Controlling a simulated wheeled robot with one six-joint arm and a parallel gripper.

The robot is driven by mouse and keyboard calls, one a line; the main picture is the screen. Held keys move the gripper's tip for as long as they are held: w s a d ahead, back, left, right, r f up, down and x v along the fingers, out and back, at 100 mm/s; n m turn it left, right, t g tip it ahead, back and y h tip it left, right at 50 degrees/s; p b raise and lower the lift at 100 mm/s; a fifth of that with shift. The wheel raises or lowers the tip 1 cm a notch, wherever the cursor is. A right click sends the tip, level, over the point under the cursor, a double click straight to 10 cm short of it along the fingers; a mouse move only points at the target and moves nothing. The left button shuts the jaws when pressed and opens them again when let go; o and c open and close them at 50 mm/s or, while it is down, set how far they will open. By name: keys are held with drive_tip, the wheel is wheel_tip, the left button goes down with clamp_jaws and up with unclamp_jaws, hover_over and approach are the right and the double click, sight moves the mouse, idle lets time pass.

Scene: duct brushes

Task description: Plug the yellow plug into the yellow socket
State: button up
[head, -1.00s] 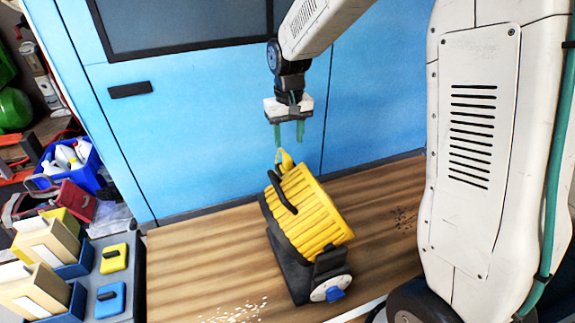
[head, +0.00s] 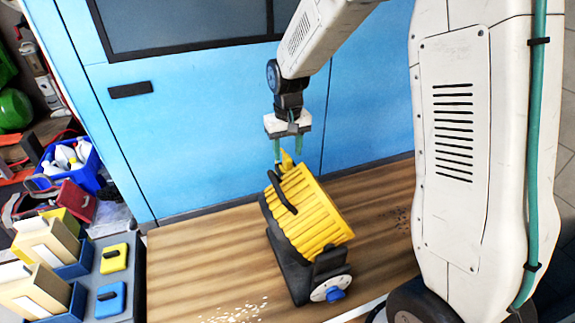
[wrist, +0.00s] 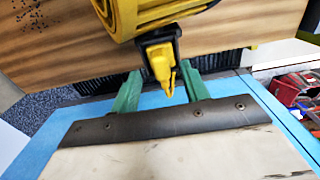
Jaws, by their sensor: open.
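The yellow plug (head: 287,160) sits at the top of the yellow-and-black ribbed unit (head: 318,215), in a dark holder. In the wrist view the plug (wrist: 160,62) shows between my two green fingers, with a gap on each side. My gripper (head: 288,157) is open, pointing down, with its fingertips at about the plug's height. In the head view a finger partly hides the plug. A yellow block with a black part on top (head: 114,258), apparently the yellow socket, is on the grey surface at the left, well away from my gripper.
A similar blue block (head: 110,299) lies in front of the yellow one. Boxes in blue trays (head: 46,240) stand left of them. A blue cabinet wall (head: 190,130) rises behind the wooden surface (head: 190,255), which is mostly clear left of the unit.

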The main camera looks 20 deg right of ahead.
sight(287, 156)
wheel_tip(287, 156, down, 4)
drive_tip(key=shift+r, duration=0.25)
clamp_jaws()
drive_tip(key=shift+r, duration=0.1)
wheel_tip(287, 156, up, 9)
drive_tip(key=shift+r, duration=0.45)
idle(0.4)
